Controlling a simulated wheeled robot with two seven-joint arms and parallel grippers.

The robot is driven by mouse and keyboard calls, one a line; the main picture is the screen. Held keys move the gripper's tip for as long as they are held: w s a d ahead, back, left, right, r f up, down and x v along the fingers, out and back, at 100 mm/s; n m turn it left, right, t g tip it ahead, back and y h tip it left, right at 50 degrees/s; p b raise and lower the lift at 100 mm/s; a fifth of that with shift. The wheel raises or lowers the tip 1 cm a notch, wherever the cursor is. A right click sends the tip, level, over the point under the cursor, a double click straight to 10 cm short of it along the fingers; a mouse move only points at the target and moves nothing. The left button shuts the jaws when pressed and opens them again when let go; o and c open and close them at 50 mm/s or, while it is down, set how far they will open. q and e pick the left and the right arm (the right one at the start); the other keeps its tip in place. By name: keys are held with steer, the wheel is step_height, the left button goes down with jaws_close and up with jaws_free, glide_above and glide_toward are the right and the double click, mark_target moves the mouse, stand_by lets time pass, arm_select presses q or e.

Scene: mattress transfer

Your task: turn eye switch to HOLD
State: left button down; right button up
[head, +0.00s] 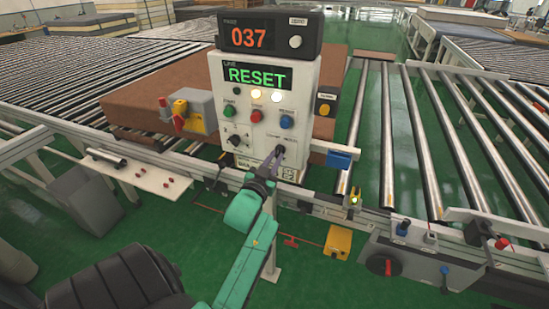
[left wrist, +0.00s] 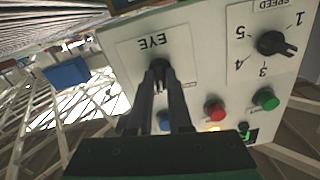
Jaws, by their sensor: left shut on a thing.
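The grey-white control panel (head: 222,70) stands upright beside the conveyor, with a green display reading RESET. The eye switch, a small black knob (left wrist: 160,66) under the upside-down word EYE, is on the panel's face in the left wrist view. My left gripper (left wrist: 160,82) is shut on this knob, with its two dark fingers on either side of it. In the head view my left gripper (head: 273,163) reaches the panel's lower right and hides most of the knob. The switch's position marks are too blurred or covered to read. My right gripper is not in view.
A counter (head: 262,36) reads 037 above the panel. Close to the switch are a speed dial (left wrist: 274,44), a red button (left wrist: 214,110) and a green button (left wrist: 265,98). A blue block (head: 341,156) sticks out at the right. Roller conveyors (head: 395,140) flank the panel.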

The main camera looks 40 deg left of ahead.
arm_select(q)
steer(key=m, duration=0.4)
steer(key=shift+a+r+m, duration=0.1)
steer(key=shift+r+m, duration=0.05)
steer(key=shift+m, duration=0.25)
stand_by(0.4)
steer(key=c, duration=1.1)
jaws_free()
steer(key=shift+o, duration=1.3)
steer(key=shift+w, duration=0.15)
steer(key=shift+w+a+f, duration=0.15)
steer(key=shift+f, duration=0.05)
